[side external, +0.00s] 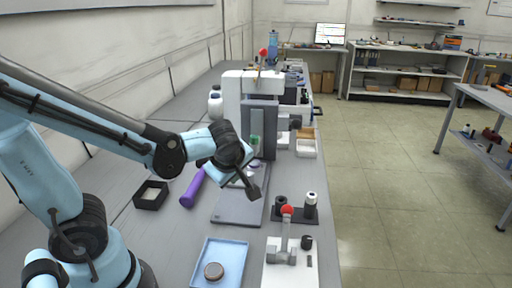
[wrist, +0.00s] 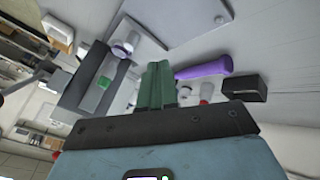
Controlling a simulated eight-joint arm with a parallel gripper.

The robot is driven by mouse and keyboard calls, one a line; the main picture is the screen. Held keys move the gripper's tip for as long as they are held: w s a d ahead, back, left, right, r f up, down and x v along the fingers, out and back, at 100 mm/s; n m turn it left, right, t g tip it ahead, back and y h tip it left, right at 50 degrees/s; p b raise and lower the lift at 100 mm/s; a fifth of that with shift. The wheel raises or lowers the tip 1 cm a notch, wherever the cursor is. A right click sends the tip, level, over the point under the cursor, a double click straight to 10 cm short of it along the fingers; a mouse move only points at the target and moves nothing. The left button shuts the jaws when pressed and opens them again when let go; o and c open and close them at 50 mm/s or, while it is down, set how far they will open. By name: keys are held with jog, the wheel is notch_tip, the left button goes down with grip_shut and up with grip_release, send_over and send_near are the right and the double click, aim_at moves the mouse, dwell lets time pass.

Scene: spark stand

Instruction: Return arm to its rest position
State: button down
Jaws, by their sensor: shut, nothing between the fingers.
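My gripper (side external: 254,190) is shut and empty in the side external view. It points down and to the right, in the air over the grey base plate (side external: 238,208) of the bench machine. My arm reaches in from the left, bent at the elbow. In the wrist view the green fingers of my gripper (wrist: 157,68) are together with nothing between them. The spark stand's white and grey column (side external: 232,100) stands upright behind my gripper.
A purple cylinder (side external: 192,187) and a black box (side external: 150,195) lie left of the plate. A blue tray (side external: 232,250) holding a round disc (side external: 213,271), a red-knobbed lever fixture (side external: 287,232) and a dark holder (side external: 306,214) are nearer the front. Open floor lies right.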

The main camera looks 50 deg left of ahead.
jog(key=s+d+r+m+t+h, duration=0.2)
jog(key=d+m+h, duration=0.4)
jog(key=m, duration=1.3)
jog(key=shift+s+d+r+m+t, duration=0.2)
jog(key=shift+d+r+m+t, duration=0.2)
jog(key=shift+r, duration=0.15)
